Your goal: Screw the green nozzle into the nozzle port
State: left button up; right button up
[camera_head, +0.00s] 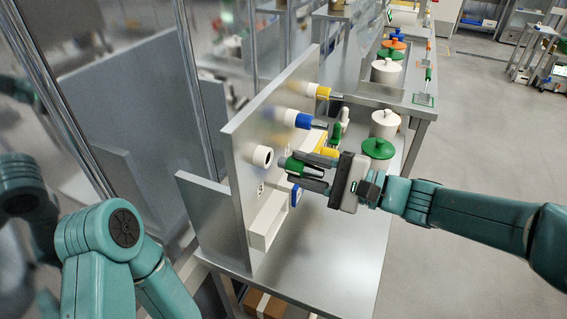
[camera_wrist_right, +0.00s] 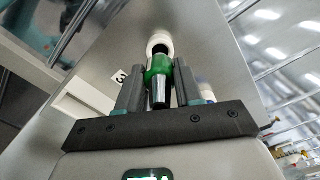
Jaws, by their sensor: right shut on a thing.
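The nozzle port (camera_head: 262,156) is a white ring with a dark hole in that panel. In the head view a small gap shows between nozzle and port. In the right wrist view the green nozzle (camera_wrist_right: 158,66) lies between the fingers, its silver end toward the camera. The port (camera_wrist_right: 160,41) is just beyond it, its lower part hidden by the nozzle. My left gripper is out of view.
A blue-banded nozzle (camera_head: 302,121) and a yellow-banded one (camera_head: 321,91) stick out of the panel (camera_head: 236,200) farther along. A white bin (camera_head: 268,217) sits below the port. A green lid (camera_head: 378,148) and a white pot (camera_head: 385,122) stand behind my gripper. The front bench top is clear.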

jog(key=shift+v, duration=1.3)
